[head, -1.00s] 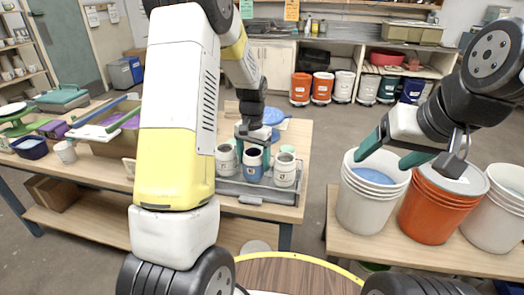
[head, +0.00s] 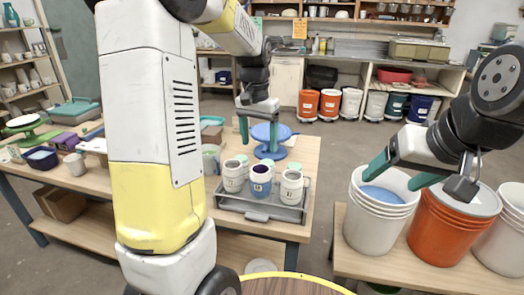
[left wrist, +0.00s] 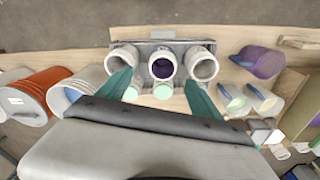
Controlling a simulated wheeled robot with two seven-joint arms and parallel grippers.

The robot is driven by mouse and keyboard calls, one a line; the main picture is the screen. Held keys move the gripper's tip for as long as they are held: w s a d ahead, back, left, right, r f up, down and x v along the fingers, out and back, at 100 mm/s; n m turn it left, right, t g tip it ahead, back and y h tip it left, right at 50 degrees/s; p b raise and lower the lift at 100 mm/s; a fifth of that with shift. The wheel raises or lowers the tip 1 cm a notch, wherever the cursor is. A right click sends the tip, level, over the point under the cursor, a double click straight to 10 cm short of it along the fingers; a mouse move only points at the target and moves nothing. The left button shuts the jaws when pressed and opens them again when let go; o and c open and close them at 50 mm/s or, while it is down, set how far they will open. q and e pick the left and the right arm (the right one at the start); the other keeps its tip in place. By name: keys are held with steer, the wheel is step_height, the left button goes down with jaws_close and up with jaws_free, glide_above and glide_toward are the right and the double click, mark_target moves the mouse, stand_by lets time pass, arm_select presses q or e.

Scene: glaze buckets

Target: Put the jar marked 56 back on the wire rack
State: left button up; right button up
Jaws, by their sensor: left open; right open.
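A grey wire rack (head: 262,211) stands on the wooden table at centre. Pale jars (head: 233,176) and (head: 291,187) stand at its left and right, with a blue-banded jar (head: 260,181) between them. Their number labels are too small to read surely, so I cannot tell which is 56. Pale-green tops (head: 267,164) show just behind. My left gripper (head: 259,130) is open and empty, above and behind the jars. In the left wrist view its fingers (left wrist: 160,92) spread either side of the green tops. My right gripper (head: 402,175) is open over a white bucket.
A blue banding wheel (head: 271,133) stands behind the rack. A pale jar (head: 211,160) is partly hidden by my left arm. A white bucket (head: 377,220) and an orange bucket (head: 440,228) stand on the right bench. Table surface is clear right of the wheel.

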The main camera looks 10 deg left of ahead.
arm_select(q)
steer(key=s+d+r+n+t+h, duration=0.1)
steer(key=s+r+t, duration=0.1)
steer(key=s, duration=0.9)
steer(key=s+d+r+n+t, duration=0.1)
steer(key=s+r+t, duration=0.2)
steer(key=s, duration=0.8)
step_height(320, 180, up, 2)
steer(key=shift+r+n+t+h, duration=0.1)
steer(key=shift+n+t+h, duration=0.2)
steer(key=shift+n+h, duration=0.1)
